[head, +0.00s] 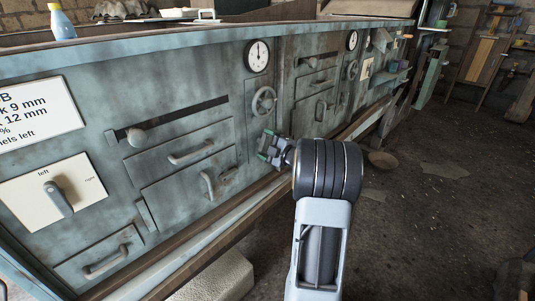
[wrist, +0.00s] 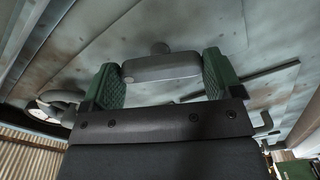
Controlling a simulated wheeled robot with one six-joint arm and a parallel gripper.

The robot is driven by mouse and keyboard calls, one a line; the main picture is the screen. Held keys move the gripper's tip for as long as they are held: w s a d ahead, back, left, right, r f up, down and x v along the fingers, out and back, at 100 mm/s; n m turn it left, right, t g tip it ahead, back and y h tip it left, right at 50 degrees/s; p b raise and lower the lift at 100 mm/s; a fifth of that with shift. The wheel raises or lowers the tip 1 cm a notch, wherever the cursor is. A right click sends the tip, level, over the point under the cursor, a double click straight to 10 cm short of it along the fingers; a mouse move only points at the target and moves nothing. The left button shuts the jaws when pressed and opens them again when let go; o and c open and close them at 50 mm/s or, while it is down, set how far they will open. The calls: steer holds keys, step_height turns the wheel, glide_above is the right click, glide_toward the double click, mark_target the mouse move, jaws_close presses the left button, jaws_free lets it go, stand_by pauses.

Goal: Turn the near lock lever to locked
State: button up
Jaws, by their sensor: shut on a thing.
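My gripper (head: 266,147) is at the blue-grey cabinet front, just below a handwheel. In the wrist view my gripper (wrist: 160,78) has its two green pads on either end of a grey lever (wrist: 160,67), shut on it. The lever lies crosswise between the pads, with a round pivot behind its middle against the panel. In the head view the gripper hides the lever, and no locked marking is readable, so I cannot tell its setting.
The handwheel (head: 263,101) and a dial gauge (head: 257,56) are close above my gripper. A left/right selector lever (head: 58,198) is farther left. The floor to the right is mostly clear.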

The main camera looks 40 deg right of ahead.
steer(key=shift+f+n+b, duration=0.15)
steer(key=shift+n+b, duration=2.05)
steer(key=shift+b, duration=0.15)
steer(key=o, duration=0.7)
steer(key=shift+o, duration=0.2)
steer(key=s+d+p, duration=0.2)
steer(key=s+p, duration=0.1)
steer(key=s, duration=1)
steer(key=shift+s+d, duration=0.25)
steer(key=shift+s, duration=0.05)
